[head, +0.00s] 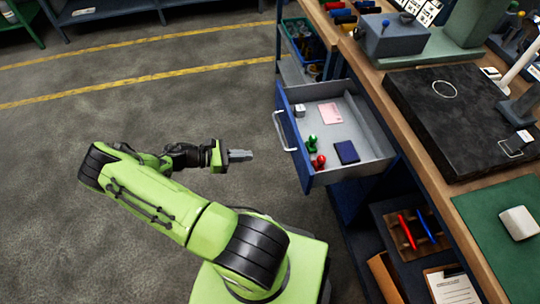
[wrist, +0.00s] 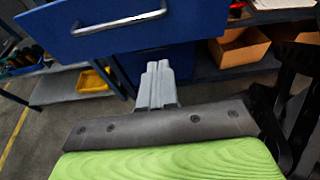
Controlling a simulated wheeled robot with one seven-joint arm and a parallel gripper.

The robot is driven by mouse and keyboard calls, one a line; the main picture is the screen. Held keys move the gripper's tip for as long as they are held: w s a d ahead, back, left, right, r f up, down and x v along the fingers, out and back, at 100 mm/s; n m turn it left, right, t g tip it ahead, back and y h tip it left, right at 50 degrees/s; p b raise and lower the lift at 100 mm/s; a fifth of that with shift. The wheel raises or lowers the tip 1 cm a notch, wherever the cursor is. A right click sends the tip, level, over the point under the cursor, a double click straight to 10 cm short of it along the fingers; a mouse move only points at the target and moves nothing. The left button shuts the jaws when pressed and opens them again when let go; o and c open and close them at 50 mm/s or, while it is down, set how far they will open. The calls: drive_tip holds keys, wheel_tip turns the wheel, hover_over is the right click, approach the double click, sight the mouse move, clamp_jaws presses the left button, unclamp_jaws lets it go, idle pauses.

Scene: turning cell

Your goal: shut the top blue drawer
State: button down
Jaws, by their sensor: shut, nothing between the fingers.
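The top blue drawer (head: 297,140) stands pulled out from the workbench in the head view. Its grey inside holds a pink card, a dark blue box, a small white item, and green and red pieces. Its silver bar handle (head: 280,131) faces my gripper. In the wrist view the blue front (wrist: 200,22) and the handle (wrist: 118,20) fill the top. My gripper (head: 250,156) is shut and empty, its fingers pointing at the drawer front from the left, with a gap between them in the head view. The fingertips (wrist: 157,68) appear just below the drawer front in the wrist view.
The wooden bench top (head: 425,155) carries a black plate (head: 460,115) and a green mat (head: 505,230). Lower shelves hold a tool tray (head: 412,235) and a clipboard (head: 452,287). Open grey floor (head: 200,80) with yellow lines lies to the left.

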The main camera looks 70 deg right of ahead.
drive_tip(key=b, duration=0.2)
approach(294, 153)
drive_tip(key=x, duration=0.5)
drive_tip(key=shift+s, duration=0.25)
drive_tip(key=shift+s+d+r, duration=0.1)
drive_tip(key=shift+s+d, duration=0.2)
drive_tip(key=shift+s, duration=0.15)
